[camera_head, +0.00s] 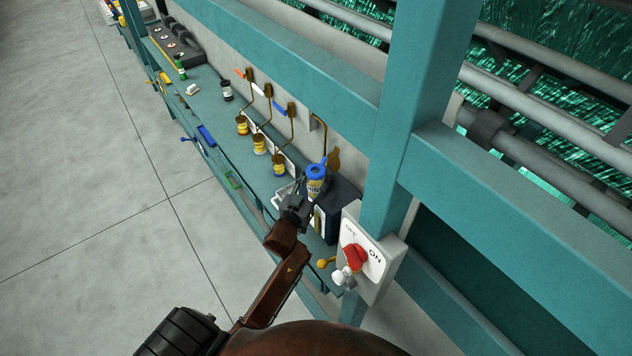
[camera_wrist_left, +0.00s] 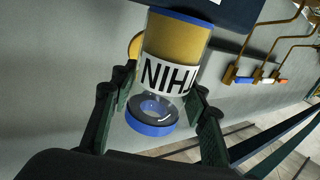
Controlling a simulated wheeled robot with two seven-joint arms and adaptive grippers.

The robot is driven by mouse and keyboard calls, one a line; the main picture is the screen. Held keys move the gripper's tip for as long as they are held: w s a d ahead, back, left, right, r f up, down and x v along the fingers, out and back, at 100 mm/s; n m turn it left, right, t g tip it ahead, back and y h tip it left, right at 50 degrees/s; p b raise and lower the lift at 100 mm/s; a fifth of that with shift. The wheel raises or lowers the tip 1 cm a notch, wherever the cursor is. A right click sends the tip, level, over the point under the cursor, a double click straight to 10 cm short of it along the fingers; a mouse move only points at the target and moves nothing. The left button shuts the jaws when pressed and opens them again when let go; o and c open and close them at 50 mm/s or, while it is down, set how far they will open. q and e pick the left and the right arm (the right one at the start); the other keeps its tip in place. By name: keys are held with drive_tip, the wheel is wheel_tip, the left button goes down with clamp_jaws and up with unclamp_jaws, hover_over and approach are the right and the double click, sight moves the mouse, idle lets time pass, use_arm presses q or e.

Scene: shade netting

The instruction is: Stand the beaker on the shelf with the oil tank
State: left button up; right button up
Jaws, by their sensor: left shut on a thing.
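The beaker (camera_head: 317,184) is a clear cylinder with a blue rim, yellow contents and a white label with dark letters. My left gripper (camera_head: 300,204) is shut on it. In the left wrist view the beaker (camera_wrist_left: 172,58) sits between the two fingers (camera_wrist_left: 152,98), its blue ring toward the bottom of the picture. A dark navy box, seemingly the oil tank (camera_head: 322,222), stands beside and partly behind it at the near end of the teal shelf (camera_head: 218,112). I cannot tell whether the beaker touches the tank. My right gripper is not in view.
A switch box (camera_head: 372,262) with a red knob and a teal post (camera_head: 400,110) stand close on the right.

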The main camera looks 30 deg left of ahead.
use_arm(q)
drive_tip(key=c, duration=0.4)
drive_tip(key=shift+o, duration=0.2)
drive_tip(key=shift+r, duration=0.15)
